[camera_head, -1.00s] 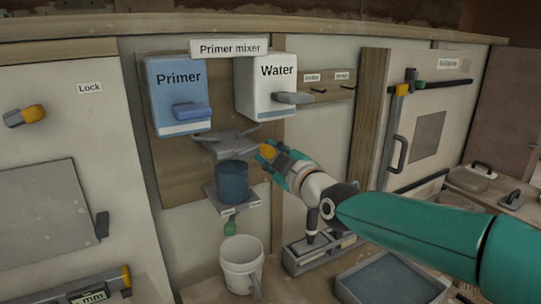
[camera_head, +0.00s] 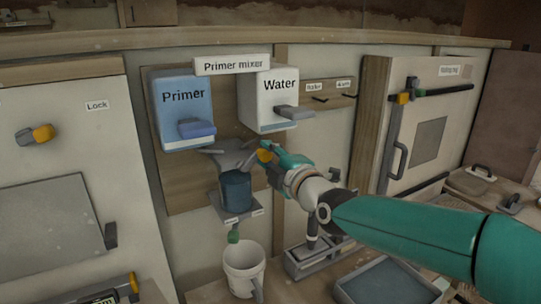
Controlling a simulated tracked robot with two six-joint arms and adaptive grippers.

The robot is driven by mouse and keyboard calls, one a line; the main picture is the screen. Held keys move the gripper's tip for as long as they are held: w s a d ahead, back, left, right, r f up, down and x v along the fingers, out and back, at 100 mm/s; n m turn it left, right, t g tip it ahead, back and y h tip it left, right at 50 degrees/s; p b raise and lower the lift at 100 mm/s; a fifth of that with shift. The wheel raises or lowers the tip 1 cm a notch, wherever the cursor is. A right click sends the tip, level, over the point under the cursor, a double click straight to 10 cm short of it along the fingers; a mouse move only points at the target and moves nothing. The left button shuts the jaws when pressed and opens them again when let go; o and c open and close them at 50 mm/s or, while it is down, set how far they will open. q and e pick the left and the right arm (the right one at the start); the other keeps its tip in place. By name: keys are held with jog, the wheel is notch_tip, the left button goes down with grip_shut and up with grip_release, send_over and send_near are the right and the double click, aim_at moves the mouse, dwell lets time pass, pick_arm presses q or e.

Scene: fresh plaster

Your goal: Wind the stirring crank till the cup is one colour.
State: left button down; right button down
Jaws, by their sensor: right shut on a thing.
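The mixing cup (camera_head: 236,190) is dark blue and stands on a small grey shelf (camera_head: 238,217) under the blue Primer box (camera_head: 184,108) and the white Water box (camera_head: 270,98). A grey funnel-like part (camera_head: 229,157) sits just above the cup. My right gripper (camera_head: 265,158) is at the cup's upper right, shut on a yellow-orange knob (camera_head: 264,156), which I take to be the crank's. Its fingers partly hide the knob, and the crank's arm cannot be made out. The liquid inside the cup is hidden. My left gripper is not in view.
A white bucket (camera_head: 243,268) stands on the bench below the shelf, under a green tap (camera_head: 233,236). A grey tray (camera_head: 388,283) and a tool rack (camera_head: 310,258) are to its right. My right arm spans the lower right.

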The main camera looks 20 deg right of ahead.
jog(key=shift+a+f, duration=0.35)
jog(key=shift+f, duration=0.1)
jog(key=c, duration=1.3)
grip_release()
jog(key=o, duration=0.4)
jog(key=shift+a, duration=0.15)
jog(key=shift+s+d+r, duration=0.1)
jog(key=shift+d+r, duration=0.1)
jog(key=shift+d, duration=0.05)
jog(key=shift+s+d, duration=0.1)
jog(key=shift+s, duration=0.45)
jog(key=s+d, duration=0.2)
jog(key=s, duration=0.8)
jog(key=shift+s, duration=0.25)
jog(key=shift+f, duration=0.1)
